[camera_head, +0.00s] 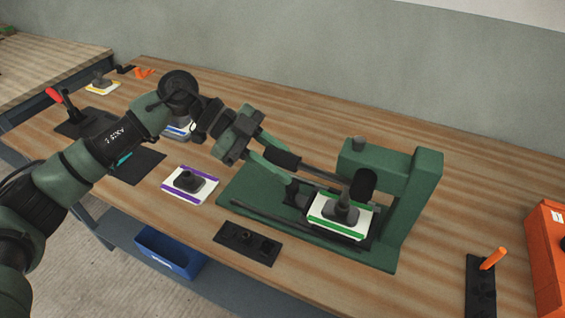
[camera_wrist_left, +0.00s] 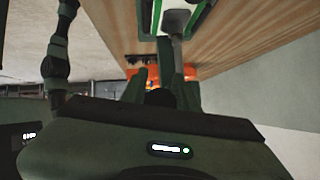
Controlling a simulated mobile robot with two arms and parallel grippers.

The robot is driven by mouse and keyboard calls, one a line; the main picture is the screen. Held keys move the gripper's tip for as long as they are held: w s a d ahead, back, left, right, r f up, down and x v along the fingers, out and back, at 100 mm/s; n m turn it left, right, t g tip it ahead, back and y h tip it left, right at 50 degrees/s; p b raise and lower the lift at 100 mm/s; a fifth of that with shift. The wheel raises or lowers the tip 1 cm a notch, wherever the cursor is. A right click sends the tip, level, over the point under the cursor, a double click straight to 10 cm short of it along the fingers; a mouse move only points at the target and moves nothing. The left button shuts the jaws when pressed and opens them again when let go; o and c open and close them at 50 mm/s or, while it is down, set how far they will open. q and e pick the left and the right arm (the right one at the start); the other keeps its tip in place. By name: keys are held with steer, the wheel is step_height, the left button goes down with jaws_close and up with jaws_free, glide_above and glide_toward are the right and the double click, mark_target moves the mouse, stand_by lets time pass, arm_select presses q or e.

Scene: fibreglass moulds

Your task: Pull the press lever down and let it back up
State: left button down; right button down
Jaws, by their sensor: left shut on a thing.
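The green press (camera_head: 405,200) stands on the wooden table, with an upright column at its right and a flat base. Its dark lever (camera_head: 318,174) reaches left from the press head and slopes slightly, ending in a black grip (camera_head: 283,159). My left gripper (camera_head: 282,168) is shut on that grip from the left. In the left wrist view the fingers (camera_wrist_left: 163,90) show with a dark round end between them. Below the press head a white plate with green stripes (camera_head: 322,208) bears a dark grey piece (camera_head: 342,210). My right gripper is not in view.
A purple-striped plate (camera_head: 208,190) with a dark piece lies left of the press. A black block (camera_head: 248,242) lies in front. A black holder with an orange handle (camera_head: 493,258) and an orange box (camera_head: 546,250) stand at the right. A blue bin (camera_head: 170,252) is below the table.

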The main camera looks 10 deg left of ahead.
arm_select(q)
steer(key=shift+s+a+f, duration=0.1)
steer(key=shift+s+f, duration=0.1)
steer(key=shift+f, duration=0.6)
steer(key=c, duration=1.1)
jaws_free()
steer(key=shift+w+r, duration=0.15)
steer(key=shift+r, duration=0.1)
steer(key=b+v, duration=0.1)
steer(key=v, duration=0.6)
steer(key=shift+a, duration=0.35)
steer(key=shift+w+r, duration=0.1)
steer(key=shift+r, duration=0.05)
